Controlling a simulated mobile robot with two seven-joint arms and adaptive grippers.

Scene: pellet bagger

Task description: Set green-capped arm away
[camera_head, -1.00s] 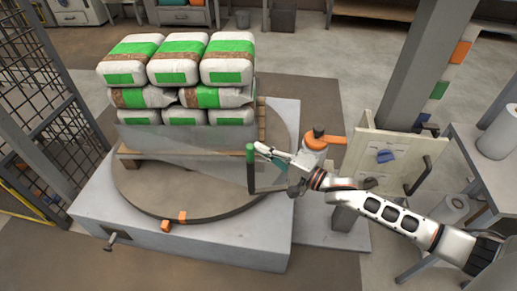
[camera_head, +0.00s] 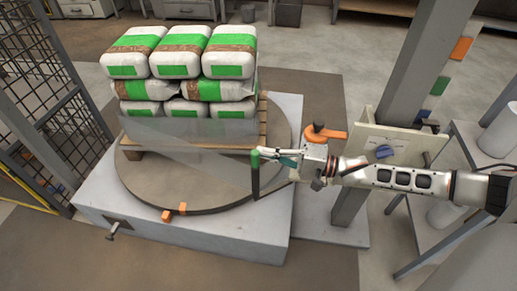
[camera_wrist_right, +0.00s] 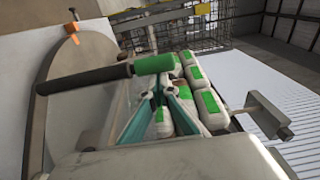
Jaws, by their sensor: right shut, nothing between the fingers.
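The green-capped arm (camera_head: 255,182) is a dark bar standing upright beside the turntable's right edge, its green cap (camera_head: 255,157) on top. In the right wrist view the bar (camera_wrist_right: 85,80) and its green cap (camera_wrist_right: 153,64) lie across the picture, above the fingers. My right gripper (camera_head: 265,153) is at the cap's right side in the head view; whether it touches the cap is unclear. Its teal fingers are closed together and empty in the wrist view (camera_wrist_right: 160,95). My left gripper is out of view.
White-and-green bags (camera_head: 181,57) are stacked on a wooden pallet (camera_head: 262,120) on the round turntable (camera_head: 140,188). Translucent film (camera_head: 190,132) stretches along the near side. An orange lever (camera_head: 328,133), a panel with a blue knob (camera_head: 385,151) and a grey post (camera_head: 405,80) stand to the right.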

